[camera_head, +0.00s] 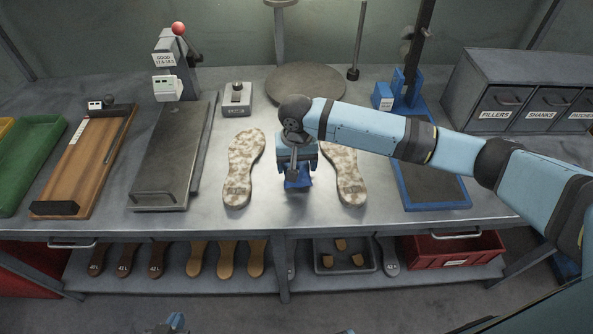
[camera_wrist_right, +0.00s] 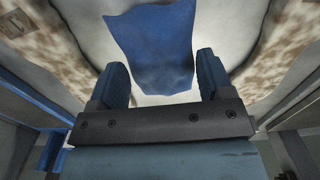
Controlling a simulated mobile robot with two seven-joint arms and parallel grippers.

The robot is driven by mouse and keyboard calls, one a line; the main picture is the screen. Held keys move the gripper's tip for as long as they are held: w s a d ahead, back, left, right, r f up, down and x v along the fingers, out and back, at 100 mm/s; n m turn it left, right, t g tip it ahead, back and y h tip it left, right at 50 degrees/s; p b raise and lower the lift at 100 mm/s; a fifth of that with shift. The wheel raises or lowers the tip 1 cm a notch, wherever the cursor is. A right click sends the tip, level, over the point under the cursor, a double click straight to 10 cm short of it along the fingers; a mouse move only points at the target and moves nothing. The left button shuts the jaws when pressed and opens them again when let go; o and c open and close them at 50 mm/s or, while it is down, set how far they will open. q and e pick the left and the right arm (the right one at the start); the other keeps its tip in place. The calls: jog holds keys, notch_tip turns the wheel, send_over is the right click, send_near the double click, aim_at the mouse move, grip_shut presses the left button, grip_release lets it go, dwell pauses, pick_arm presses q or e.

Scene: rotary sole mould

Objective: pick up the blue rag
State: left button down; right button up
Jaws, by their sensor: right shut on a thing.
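The blue rag (camera_head: 298,184) is under my right gripper (camera_head: 297,172), between two mottled sole-shaped pieces on the metal bench. In the right wrist view the rag (camera_wrist_right: 155,45) lies between the two fingers of my right gripper (camera_wrist_right: 163,78), which is shut on it. Part of the rag is hidden by the gripper in the head view. I cannot tell whether the rag touches the bench. Only a small part of my left gripper (camera_head: 175,321) shows at the bottom edge of the head view, and its fingers cannot be made out.
The mottled soles (camera_head: 242,168) (camera_head: 346,176) lie close on both sides. A round plate (camera_head: 306,82) stands behind, a blue-framed press (camera_head: 437,185) at right, and a dark slab (camera_head: 168,150) at left. The bench (camera_head: 280,222) is clear in front. A shelf below holds soles and a red bin (camera_head: 452,250).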

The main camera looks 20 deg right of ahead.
notch_tip(320, 180, up, 16)
dwell(0.3)
